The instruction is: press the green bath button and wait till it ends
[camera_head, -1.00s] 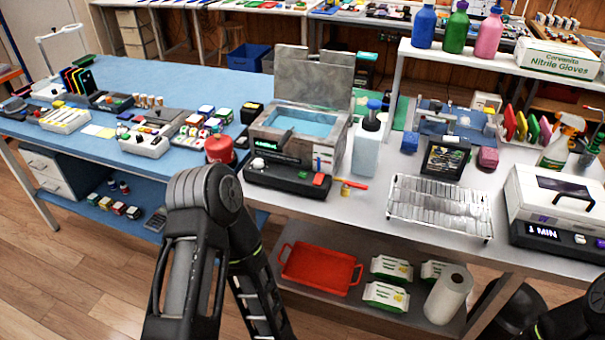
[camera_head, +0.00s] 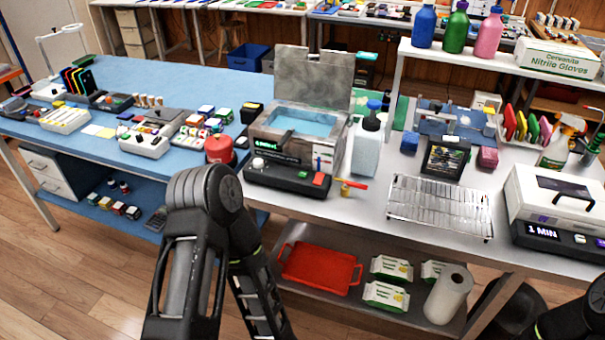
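The bath (camera_head: 341,134) is a grey metal tank of blue liquid (camera_head: 305,123) with its lid (camera_head: 318,78) raised. It stands at the left end of the grey bench. Its dark front panel (camera_head: 284,180) carries a white knob, a red button (camera_head: 319,179) and a small green button (camera_head: 303,174). A small display (camera_head: 272,148) on the tank front shows green lettering too small to read. My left arm is folded in front of the bench, below and left of the panel, and its gripper is not in view. Only a piece of my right arm shows at the lower right corner.
A white pump bottle (camera_head: 367,146) stands right of the bath, with a red-handled tool (camera_head: 350,184) before it. A wire rack (camera_head: 440,207) and a white device (camera_head: 556,198) reading "1 MIN" lie further right. A red cap-like object (camera_head: 219,150) sits left of the bath.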

